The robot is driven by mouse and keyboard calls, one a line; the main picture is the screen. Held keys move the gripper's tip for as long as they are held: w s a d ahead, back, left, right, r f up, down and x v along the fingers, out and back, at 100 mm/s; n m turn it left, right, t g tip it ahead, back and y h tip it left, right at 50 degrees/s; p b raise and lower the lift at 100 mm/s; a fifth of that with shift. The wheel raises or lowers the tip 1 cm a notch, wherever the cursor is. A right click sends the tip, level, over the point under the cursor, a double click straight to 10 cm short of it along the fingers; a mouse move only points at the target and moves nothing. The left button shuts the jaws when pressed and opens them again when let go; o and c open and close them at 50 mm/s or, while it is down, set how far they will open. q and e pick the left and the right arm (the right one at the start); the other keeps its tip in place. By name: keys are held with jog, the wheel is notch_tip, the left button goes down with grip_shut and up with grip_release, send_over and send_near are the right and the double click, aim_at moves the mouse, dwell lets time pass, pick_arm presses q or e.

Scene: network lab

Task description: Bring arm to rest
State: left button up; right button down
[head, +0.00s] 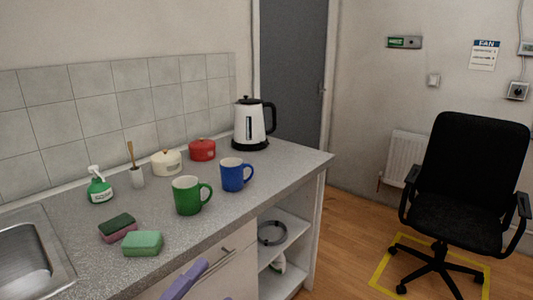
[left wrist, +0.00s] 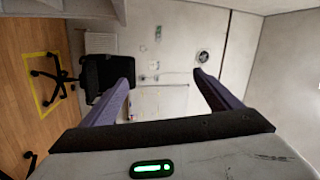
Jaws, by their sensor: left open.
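My left gripper (left wrist: 163,82) shows in the left wrist view with its two purple fingers wide apart and nothing between them. It points across the room toward the wall with the office chair. In the head view a purple finger (head: 186,280), which fits my left gripper, shows at the bottom edge, in front of the cabinet and below the worktop edge. The rest of that arm is out of the head view. My right gripper is in neither view.
The worktop (head: 245,212) holds a green mug (head: 187,196), a blue mug (head: 233,175), a kettle (head: 250,122), two pots, sponges and a spray bottle. An open shelf (head: 290,240) is below. An office chair (head: 470,170) stands at right; floor between is clear.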

pick_arm(q)
jog(key=s+a+f+n+g+y, duration=0.2)
jog(key=s+a+f+n+y, duration=0.15)
jog(key=f+n, duration=0.5)
jog(key=s+a+f+n+g+y, duration=0.1)
jog(key=s+a+f+n+y, duration=0.25)
jog(key=f, duration=0.75)
jog(key=s+f+n+g+y, duration=0.1)
jog(key=s+f+n+g, duration=0.4)
jog(key=s+f+n, duration=0.3)
jog(key=s+f, duration=0.3)
jog(key=f, duration=0.1)
jog(key=shift+s+d+g+y, duration=0.35)
jog(key=shift+g+y, duration=0.05)
jog(key=shift+w, duration=0.1)
